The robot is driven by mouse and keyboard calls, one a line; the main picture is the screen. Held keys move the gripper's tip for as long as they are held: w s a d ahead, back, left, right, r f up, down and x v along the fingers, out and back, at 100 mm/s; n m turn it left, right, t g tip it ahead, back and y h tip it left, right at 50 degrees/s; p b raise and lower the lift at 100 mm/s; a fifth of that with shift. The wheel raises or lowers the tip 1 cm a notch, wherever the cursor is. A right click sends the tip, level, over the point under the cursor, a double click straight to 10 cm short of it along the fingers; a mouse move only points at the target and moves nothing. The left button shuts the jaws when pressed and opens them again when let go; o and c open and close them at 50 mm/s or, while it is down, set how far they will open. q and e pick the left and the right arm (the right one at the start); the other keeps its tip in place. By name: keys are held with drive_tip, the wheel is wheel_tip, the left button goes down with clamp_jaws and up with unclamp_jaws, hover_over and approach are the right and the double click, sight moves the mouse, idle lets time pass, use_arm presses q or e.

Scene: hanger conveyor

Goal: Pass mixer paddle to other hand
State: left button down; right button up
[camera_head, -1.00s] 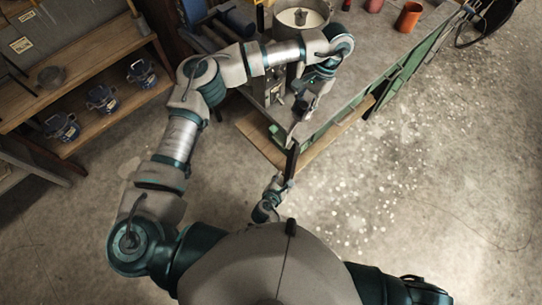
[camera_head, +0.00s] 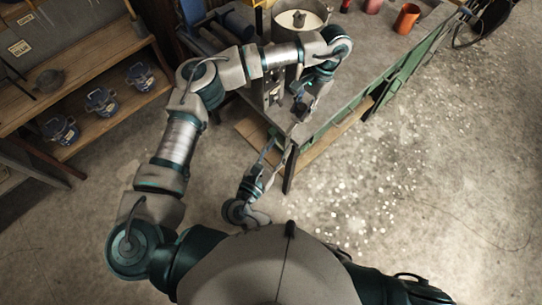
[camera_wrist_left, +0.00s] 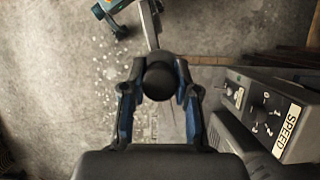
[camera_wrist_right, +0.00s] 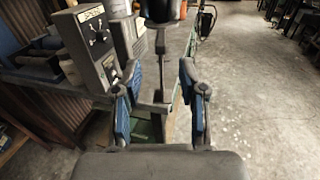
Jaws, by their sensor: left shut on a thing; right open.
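The mixer paddle has a round black knob (camera_wrist_left: 158,80) that sits between the fingers of my left gripper (camera_wrist_left: 158,88) in the left wrist view. Its grey metal part (camera_wrist_left: 149,25) runs on beyond the fingers. In the head view my left gripper (camera_head: 301,104) is over the near end of the bench. In the right wrist view the paddle (camera_wrist_right: 160,62) hangs down from my left gripper (camera_wrist_right: 162,8), with a crossbar low down. My right gripper (camera_wrist_right: 160,75) is open, its fingers to either side of the paddle in that view; no contact is visible. In the head view my right gripper (camera_head: 270,152) is below the left one.
A grey control box (camera_wrist_left: 268,113) marked SPEED stands close to my left gripper; it also shows in the right wrist view (camera_wrist_right: 92,40). The bench (camera_head: 365,62) holds a pot (camera_head: 300,20) and an orange cup (camera_head: 407,17). Shelves with blue pots (camera_head: 101,101) stand left. Floor at right is clear.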

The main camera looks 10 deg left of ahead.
sight(291, 128)
drive_tip(key=x, duration=0.8)
drive_tip(key=shift+a, duration=0.1)
clamp_jaws()
use_arm(q)
drive_tip(key=c, duration=0.8)
unclamp_jaws()
